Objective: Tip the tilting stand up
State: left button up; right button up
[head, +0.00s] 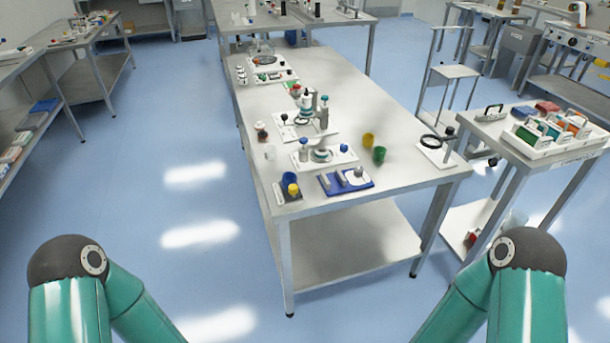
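I cannot tell for sure which item is the tilting stand. On the right front corner of the central steel table (330,184), a white plate carries a black ring fixture (431,141) with a dark knob beside it. Nearer the front middle, a white plate bears a round grey fixture (321,155) with blue knobs. Behind it stands an upright grey device (322,115) with a blue top on a white base. These are small, so their tilt is unclear. Neither gripper shows; only my green arm links are at the bottom corners, well short of the table.
At the table's front are a blue board (345,181) and a dark board with blue and yellow cups. A side table (484,134) with a filled white tray stands right. Blue floor on the left is clear.

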aim_at(295, 192)
jog(key=u, duration=0.2)
jog(key=i, duration=0.85)
jog(key=u, duration=0.75)
